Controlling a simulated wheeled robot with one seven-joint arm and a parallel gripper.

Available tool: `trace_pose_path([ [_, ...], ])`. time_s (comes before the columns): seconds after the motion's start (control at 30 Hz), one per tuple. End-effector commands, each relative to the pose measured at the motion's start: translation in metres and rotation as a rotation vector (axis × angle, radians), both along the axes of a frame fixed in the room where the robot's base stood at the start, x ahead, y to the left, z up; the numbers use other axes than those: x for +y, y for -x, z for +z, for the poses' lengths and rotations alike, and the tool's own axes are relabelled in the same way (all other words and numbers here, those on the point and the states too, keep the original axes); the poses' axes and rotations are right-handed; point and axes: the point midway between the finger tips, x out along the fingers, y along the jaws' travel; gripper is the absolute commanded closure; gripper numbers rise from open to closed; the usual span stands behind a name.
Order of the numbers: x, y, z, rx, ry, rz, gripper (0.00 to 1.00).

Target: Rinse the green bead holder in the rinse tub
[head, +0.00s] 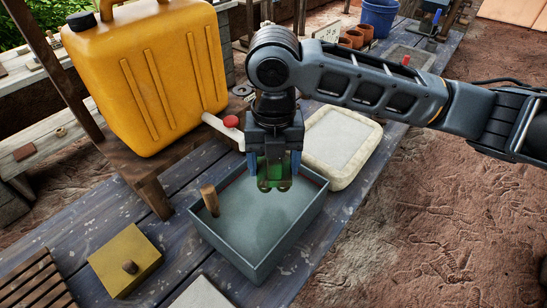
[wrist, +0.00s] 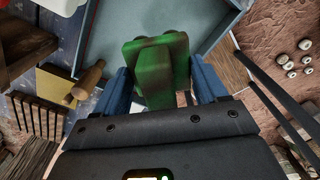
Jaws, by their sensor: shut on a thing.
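My gripper (head: 274,172) is shut on the green bead holder (head: 271,172), with one blue finger on each side of it. The holder hangs over the grey-blue rinse tub (head: 232,247), near the tub's far side; whether it touches the water (head: 250,215) I cannot tell. In the wrist view the green holder (wrist: 157,69) sits between the fingertips, with brownish smears on its surface. The tub's wall (wrist: 212,40) shows beyond it. A wooden handle (head: 210,200) stands in the tub's left corner. The holder's lower end is partly hidden in the head view.
A yellow jerrycan (head: 150,75) with a red-capped tap (head: 231,122) stands on a wooden stand behind the tub. A pale tray (head: 342,145) lies right of the tub. A yellow block with a knob (head: 125,262) and a slatted rack (head: 35,283) are at left.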

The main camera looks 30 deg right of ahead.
Motion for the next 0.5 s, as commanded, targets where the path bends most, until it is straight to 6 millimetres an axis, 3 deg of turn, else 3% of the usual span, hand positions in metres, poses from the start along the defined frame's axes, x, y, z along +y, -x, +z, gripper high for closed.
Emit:
trace_pose_path([
  [0.5,0.000,0.000,-0.047,0.001,0.000,0.000,0.57],
])
